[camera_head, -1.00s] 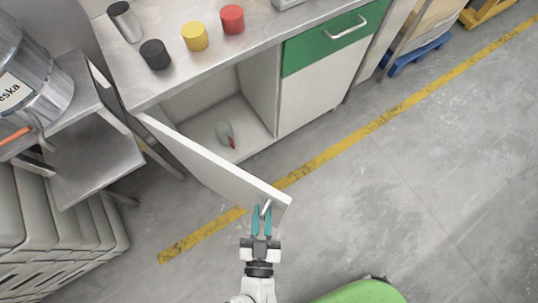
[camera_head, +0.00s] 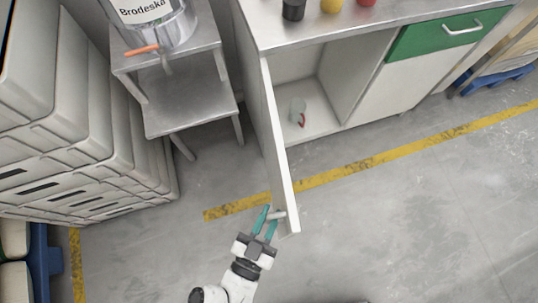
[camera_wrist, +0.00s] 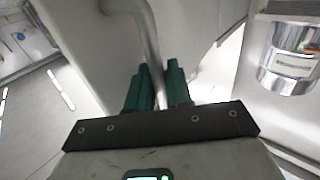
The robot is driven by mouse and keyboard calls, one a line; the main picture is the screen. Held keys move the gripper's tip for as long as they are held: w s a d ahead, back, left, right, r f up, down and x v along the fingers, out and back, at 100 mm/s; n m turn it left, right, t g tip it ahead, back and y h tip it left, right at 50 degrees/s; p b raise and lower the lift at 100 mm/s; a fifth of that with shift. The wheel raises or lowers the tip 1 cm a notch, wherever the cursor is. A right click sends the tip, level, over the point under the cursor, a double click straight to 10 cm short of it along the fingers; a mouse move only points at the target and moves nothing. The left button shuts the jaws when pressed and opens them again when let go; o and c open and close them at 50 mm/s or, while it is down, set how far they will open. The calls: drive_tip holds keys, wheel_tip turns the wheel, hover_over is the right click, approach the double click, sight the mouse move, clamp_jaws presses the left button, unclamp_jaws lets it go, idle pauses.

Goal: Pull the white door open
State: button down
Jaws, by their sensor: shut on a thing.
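The white door (camera_head: 279,150) stands wide open, hinged at its far left edge on the cabinet below the steel counter. Its free edge points toward me. My gripper (camera_head: 268,218) is at the door's outer face near the free end, its teal fingers shut on the metal door handle (camera_head: 277,215). In the wrist view the bent handle bar (camera_wrist: 145,35) runs down between the two green fingers (camera_wrist: 158,90). The handle's lower end is hidden by my gripper.
A clear cup (camera_head: 297,111) with a red part stands inside the open cabinet (camera_head: 325,118). A steel side table (camera_head: 190,105) and stacked grey crates (camera_head: 95,130) stand left of the door. The floor (camera_head: 400,220) to the right is clear.

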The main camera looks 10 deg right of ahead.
drive_tip(key=shift+a, duration=0.35)
drive_tip(key=c, duration=1.2)
unclamp_jaws()
drive_tip(key=shift+c, duration=0.2)
drive_tip(key=b+v, duration=0.2)
drive_tip(key=v, duration=0.9)
drive_tip(key=shift+f, duration=0.1)
